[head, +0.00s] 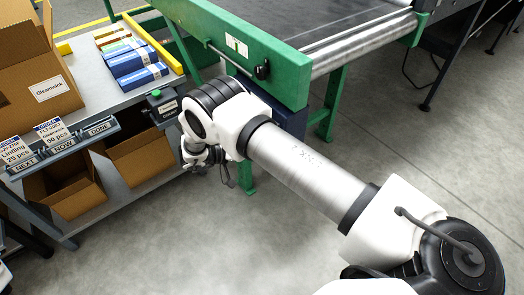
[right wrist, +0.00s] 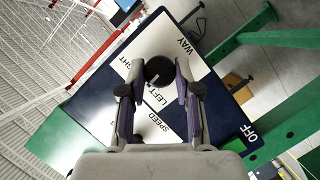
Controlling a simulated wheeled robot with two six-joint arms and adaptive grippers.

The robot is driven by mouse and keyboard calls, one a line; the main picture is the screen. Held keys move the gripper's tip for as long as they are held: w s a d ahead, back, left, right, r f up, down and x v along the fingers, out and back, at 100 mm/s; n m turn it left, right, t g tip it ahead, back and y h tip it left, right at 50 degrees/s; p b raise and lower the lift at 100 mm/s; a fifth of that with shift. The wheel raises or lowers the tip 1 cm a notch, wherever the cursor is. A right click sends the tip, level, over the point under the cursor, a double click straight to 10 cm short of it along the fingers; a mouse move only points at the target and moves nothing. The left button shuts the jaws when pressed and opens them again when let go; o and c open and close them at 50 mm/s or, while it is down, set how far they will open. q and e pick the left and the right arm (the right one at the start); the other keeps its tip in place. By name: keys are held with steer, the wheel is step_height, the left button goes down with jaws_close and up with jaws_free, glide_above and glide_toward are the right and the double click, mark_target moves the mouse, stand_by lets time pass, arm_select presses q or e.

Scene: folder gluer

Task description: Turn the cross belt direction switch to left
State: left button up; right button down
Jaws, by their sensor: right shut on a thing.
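The direction switch is a round black knob (right wrist: 158,69) on a white label area in the right wrist view. The words LEFT, WAY and a partly covered RIGHT are printed around it. My right gripper (right wrist: 158,80) has one finger on each side of the knob and is shut on it. The knob's pointing direction is hard to make out. In the head view my right arm reaches in from the lower right, and its wrist hides the knob. My left gripper is not in view.
The dark blue control panel (right wrist: 209,100) also carries SPEED and OFF labels. The green conveyor frame (head: 285,70) stands beside the arm. A bench (head: 105,85) with cartons (head: 40,85) and a small box with a green button (head: 160,105) are at left.

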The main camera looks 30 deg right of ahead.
steer(key=shift+w+f+n+g+h+b, duration=0.15)
steer(key=shift+n+g+h+b, duration=0.45)
steer(key=shift+n+b, duration=0.8)
steer(key=shift+f+n+g+h+b, duration=0.15)
steer(key=shift+n+g+h+b, duration=0.4)
steer(key=shift+n+b, duration=0.85)
steer(key=shift+n, duration=0.5)
steer(key=c, duration=0.8)
jaws_free()
steer(key=v, duration=0.7)
steer(key=shift+w+a, duration=0.1)
steer(key=shift+a, duration=0.2)
